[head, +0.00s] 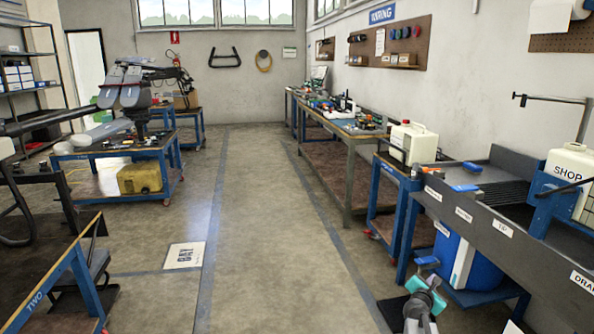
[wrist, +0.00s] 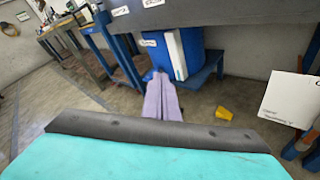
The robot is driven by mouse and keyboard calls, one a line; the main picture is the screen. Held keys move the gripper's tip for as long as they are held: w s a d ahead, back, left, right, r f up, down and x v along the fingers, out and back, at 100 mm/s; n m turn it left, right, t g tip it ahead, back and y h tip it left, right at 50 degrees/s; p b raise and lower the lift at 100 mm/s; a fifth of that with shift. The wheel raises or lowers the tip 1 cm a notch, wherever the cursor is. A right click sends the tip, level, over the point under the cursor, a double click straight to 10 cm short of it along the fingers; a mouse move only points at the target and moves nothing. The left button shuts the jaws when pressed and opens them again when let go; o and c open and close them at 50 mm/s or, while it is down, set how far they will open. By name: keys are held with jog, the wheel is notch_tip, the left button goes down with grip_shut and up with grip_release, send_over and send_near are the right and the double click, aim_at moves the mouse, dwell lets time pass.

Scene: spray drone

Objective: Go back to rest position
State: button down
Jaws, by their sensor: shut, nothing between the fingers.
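My gripper (wrist: 163,100) shows in the wrist view as two pale purple fingers lying together, with nothing between them. It points toward the blue container (wrist: 182,52) under the grey bench (wrist: 225,13). I cannot tell whether the fingertips touch anything there. In the head view, my teal and grey arm end shows at the lower right, beside the bench and low near the floor. The blue container also shows there under the bench (head: 480,228). The teal part of my arm fills the bottom of the wrist view.
A small yellow thing (wrist: 223,113) lies on the floor, with a white panel (wrist: 291,98) to its right. A white jug (head: 414,143) stands on the cart beside the bench. Workbenches line both sides. The middle aisle (head: 268,220) is clear, with a floor sign (head: 185,256) at its left.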

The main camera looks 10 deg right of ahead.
jog(key=w+a+f+n+t+y+p, duration=0.15)
jog(key=a+f+n+y, duration=0.4)
jog(key=a, duration=0.75)
jog(key=w+a+f+n+y+p, duration=0.1)
jog(key=w+a+f+n+y, duration=0.15)
jog(key=a+f+n, duration=0.85)
jog(key=s+a+f+n+g+y+p, duration=0.1)
jog(key=s+a+f+n+y, duration=0.2)
jog(key=a, duration=0.4)
jog(key=s+a+f+n+g+p, duration=0.1)
jog(key=s+a+f+n, duration=0.2)
jog(key=a, duration=0.5)
jog(key=s+a+f+n+g+y+p, duration=0.1)
jog(key=s+a+f+n+g+y, duration=0.1)
jog(key=s+a, duration=0.4)
jog(key=s+a+f+n+g+y, duration=0.1)
jog(key=s+a+f+n+g, duration=0.25)
jog(key=s+n, duration=0.45)
jog(key=s+a+f+n+g, duration=0.3)
jog(key=s+a+f+n, duration=0.2)
jog(key=s, duration=0.7)
jog(key=s+d+r+n+g+h, duration=0.1)
jog(key=s+d+n+g, duration=0.2)
jog(key=s+n, duration=0.3)
jog(key=s+d+r+n+g+h, duration=0.1)
jog(key=s+d+n+g, duration=0.2)
jog(key=s+n, duration=0.4)
jog(key=shift+s+d+g+h+p, duration=0.3)
jog(key=shift+s+g+p, duration=0.1)
jog(key=shift+s, duration=0.55)
